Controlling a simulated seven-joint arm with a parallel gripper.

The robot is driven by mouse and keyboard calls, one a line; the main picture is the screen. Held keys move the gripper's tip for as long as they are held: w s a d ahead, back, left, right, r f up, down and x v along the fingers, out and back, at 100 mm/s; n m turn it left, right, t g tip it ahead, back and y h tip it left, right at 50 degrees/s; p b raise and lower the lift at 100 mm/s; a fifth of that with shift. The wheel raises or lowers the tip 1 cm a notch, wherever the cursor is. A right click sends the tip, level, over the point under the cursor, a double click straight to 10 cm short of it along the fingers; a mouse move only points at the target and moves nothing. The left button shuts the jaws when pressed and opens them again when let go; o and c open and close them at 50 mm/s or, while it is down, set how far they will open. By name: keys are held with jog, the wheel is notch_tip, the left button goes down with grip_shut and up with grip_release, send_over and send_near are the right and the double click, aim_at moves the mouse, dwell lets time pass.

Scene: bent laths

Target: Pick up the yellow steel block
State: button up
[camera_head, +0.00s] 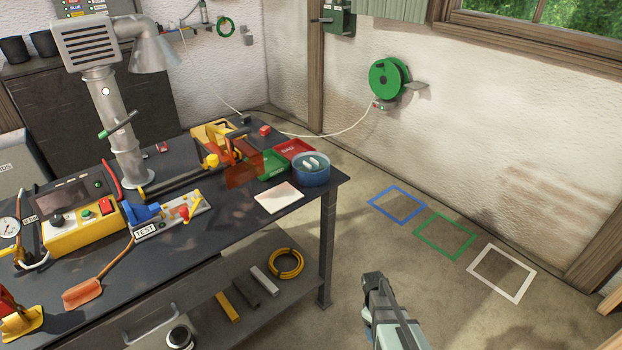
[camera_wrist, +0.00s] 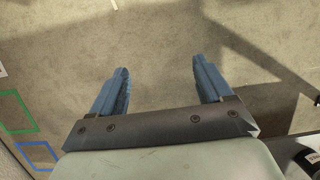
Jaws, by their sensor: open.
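A yellow bar-shaped block (camera_head: 228,306) lies on the lower shelf of the workbench in the head view, at the left of a row of three bars. My gripper (camera_head: 374,284) is to the right of the bench, over the floor and well apart from the block. In the wrist view my gripper (camera_wrist: 161,75) has its two blue fingers spread wide, with only bare floor showing between them. The yellow block does not show in the wrist view.
A dark bar (camera_head: 246,293) and a pale bar (camera_head: 264,284) lie beside the block. A yellow coil (camera_head: 286,263) lies behind them. The tabletop (camera_head: 225,222) overhangs the shelf, and a bench leg (camera_head: 326,250) stands at its right corner.

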jog(key=w+a+r+n+t+h, duration=0.1)
jog(key=w+r+n+t, duration=0.15)
jog(key=w+r, duration=0.6)
jog(key=w+a+r+n+t, duration=0.1)
jog(key=w+r+n, duration=0.3)
jog(key=w, duration=0.7)
jog(key=w+a+r+n+t+h, duration=0.1)
jog(key=w+a+r+n, duration=0.1)
jog(key=w+r, duration=0.65)
jog(key=w+a+r+n+t, duration=0.1)
jog(key=w+a+r+n, duration=0.15)
jog(key=w+r, duration=0.6)
jog(key=a+r+n+g+y, duration=0.35)
jog(key=a+r+n, duration=0.35)
jog(key=a+r, duration=1.5)
jog(key=shift+t+y, duration=0.3)
jog(key=shift+y, duration=0.15)
jog(key=f, duration=0.2)
jog(key=d+f, duration=0.1)
jog(key=f, duration=0.1)
jog(key=d+f, duration=0.1)
jog(key=f, duration=0.1)
jog(key=shift+s+f, duration=0.25)
jog(key=shift+f, duration=0.05)
jog(key=shift+w+d+f, duration=0.1)
jog(key=shift+d+f, duration=0.05)
jog(key=shift+f, duration=1.2)
jog(key=shift+d+f, duration=0.1)
jog(key=shift+f, duration=1.25)
